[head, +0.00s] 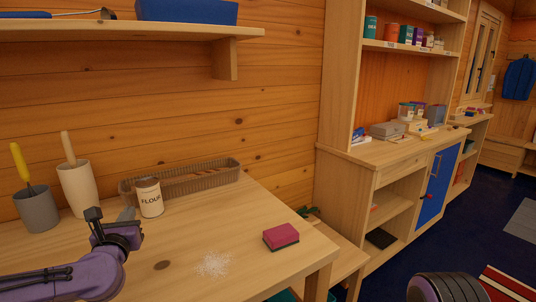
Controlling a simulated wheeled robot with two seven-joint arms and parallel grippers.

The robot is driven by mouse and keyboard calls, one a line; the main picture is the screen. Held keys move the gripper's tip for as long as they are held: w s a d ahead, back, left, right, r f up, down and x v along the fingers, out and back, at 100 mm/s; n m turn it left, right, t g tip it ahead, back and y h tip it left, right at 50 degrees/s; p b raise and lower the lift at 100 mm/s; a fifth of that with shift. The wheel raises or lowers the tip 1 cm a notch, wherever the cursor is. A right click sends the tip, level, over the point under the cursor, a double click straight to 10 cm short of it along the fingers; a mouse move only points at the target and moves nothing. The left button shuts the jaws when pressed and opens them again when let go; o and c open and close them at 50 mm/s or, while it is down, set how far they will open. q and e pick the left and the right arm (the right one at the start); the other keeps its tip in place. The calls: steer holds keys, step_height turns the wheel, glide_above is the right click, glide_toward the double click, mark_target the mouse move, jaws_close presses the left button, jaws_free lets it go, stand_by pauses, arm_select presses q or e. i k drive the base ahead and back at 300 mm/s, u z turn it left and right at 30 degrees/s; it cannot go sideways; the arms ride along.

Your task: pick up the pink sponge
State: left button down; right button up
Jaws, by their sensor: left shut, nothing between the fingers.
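The pink sponge (281,236) lies flat on the wooden table (199,233) near its right front edge. It has a dark green underside. My left gripper (110,214) is above the left part of the table, well to the left of the sponge and in front of the flour tin. It is shut and empty. My right gripper is not in view.
A flour tin (149,198) stands by a long wicker basket (215,169) at the wall. A grey cup (37,208) and a cream cup (79,187) hold tools. White powder (213,264) lies left of the sponge. A shelf (150,30) hangs above.

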mark_target(278, 237)
steer(key=k, duration=1)
